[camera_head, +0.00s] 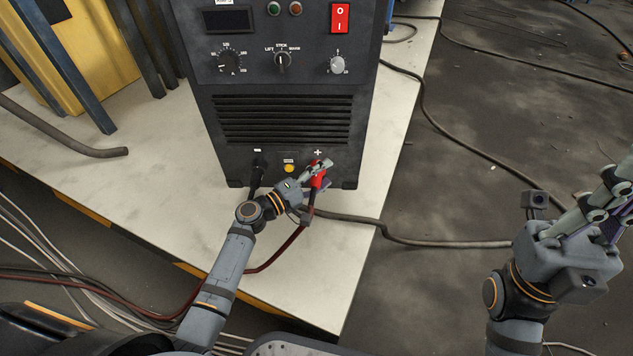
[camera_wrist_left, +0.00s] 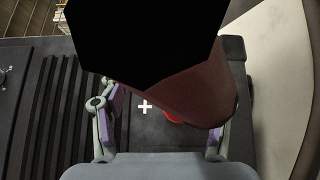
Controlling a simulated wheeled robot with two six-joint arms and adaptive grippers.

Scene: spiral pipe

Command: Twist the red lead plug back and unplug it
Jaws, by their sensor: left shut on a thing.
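The red lead plug (camera_head: 318,176) is at the lower right of the welding machine's front panel (camera_head: 285,155), just under the plus mark. My left gripper (camera_head: 318,170) is shut on it. In the left wrist view the dark red plug body (camera_wrist_left: 195,95) fills the space between my fingers (camera_wrist_left: 165,115) and hides much of the panel. A bit of brighter red (camera_wrist_left: 174,117) shows beside the plus mark. I cannot tell how far the plug is seated. My right gripper (camera_head: 607,195) is away at the right edge, partly out of frame, and its fingertips are not clear.
A black plug (camera_head: 257,170) sits under the minus mark, left of a yellow connector (camera_head: 289,168). The machine stands on a pale platform (camera_head: 330,270). Cables (camera_head: 430,242) cross the platform and the dark floor. Blue-grey posts (camera_head: 75,65) stand at the left.

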